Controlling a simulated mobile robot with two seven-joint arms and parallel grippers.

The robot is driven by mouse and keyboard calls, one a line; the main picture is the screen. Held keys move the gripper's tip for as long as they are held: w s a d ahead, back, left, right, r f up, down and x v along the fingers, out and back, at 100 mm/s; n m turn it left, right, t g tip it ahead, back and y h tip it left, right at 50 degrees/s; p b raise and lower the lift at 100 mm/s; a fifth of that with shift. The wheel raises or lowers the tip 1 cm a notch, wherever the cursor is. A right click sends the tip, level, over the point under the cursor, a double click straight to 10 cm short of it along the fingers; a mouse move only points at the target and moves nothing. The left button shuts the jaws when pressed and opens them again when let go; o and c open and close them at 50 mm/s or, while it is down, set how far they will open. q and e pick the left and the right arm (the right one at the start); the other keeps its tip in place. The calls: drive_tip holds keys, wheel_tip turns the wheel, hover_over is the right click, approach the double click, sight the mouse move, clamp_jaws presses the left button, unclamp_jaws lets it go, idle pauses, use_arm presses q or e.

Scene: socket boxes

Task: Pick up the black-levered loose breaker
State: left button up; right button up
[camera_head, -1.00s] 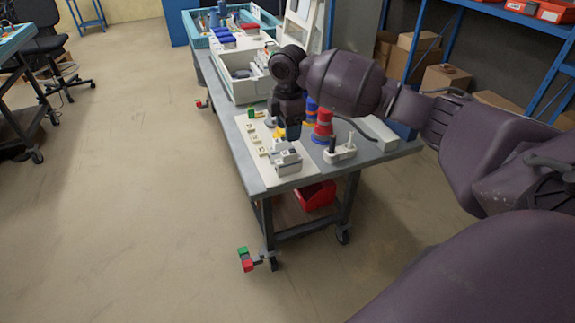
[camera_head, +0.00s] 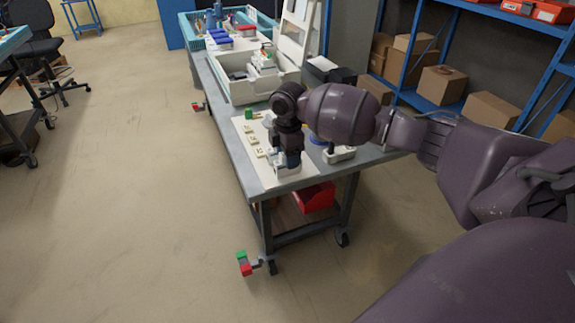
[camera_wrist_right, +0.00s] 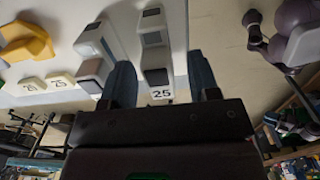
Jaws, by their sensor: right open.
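In the right wrist view, a light-grey breaker with dark faces (camera_wrist_right: 154,45) and a "25" label stands between the two fingers of my right gripper (camera_wrist_right: 163,84). The fingers are open, one on each side of it, with gaps showing. A second similar breaker (camera_wrist_right: 95,42) lies just left of the left finger. I cannot tell the lever colours for sure. In the head view my right gripper (camera_head: 291,160) points down over the pale breakers (camera_head: 284,169) at the near end of the bench and partly hides them. My left gripper is out of view.
The grey bench (camera_head: 225,122) carries a white mat with small number tags (camera_head: 252,141). A yellow part (camera_wrist_right: 28,42) lies left in the wrist view. A white socket box (camera_head: 265,85) stands farther back. A red bin (camera_head: 314,198) sits below.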

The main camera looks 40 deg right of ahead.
drive_tip(key=c, duration=1)
drive_tip(key=shift+r, duration=0.1)
